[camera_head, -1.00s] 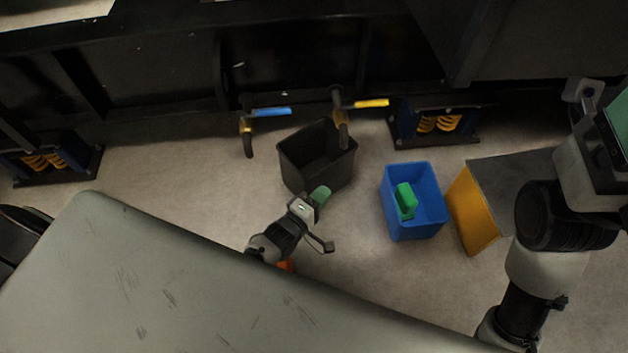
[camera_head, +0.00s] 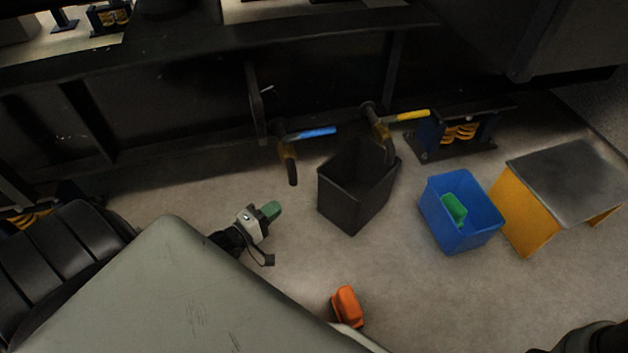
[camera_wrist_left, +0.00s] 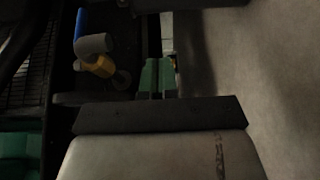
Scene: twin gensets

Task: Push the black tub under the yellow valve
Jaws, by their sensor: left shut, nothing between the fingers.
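The black tub (camera_head: 345,205) stands upright on the floor in the head view. The yellow valve (camera_head: 413,115) is behind it, and its downturned spout (camera_head: 389,150) overlaps the tub's right back rim. I cannot tell exactly how far inside the rim the spout lies. My left gripper (camera_head: 272,210) is left of the tub, apart from it, with its green fingertips shut and empty. The fingertips also show shut in the left wrist view (camera_wrist_left: 157,76). My right gripper is out of view.
A blue-handled valve (camera_head: 318,133) hangs left of the yellow one. A blue bin (camera_head: 465,235) holding a green item (camera_head: 453,208) stands right of the tub, beside a yellow-sided step (camera_head: 530,218). An orange object (camera_head: 347,306) lies in front. Floor between gripper and tub is clear.

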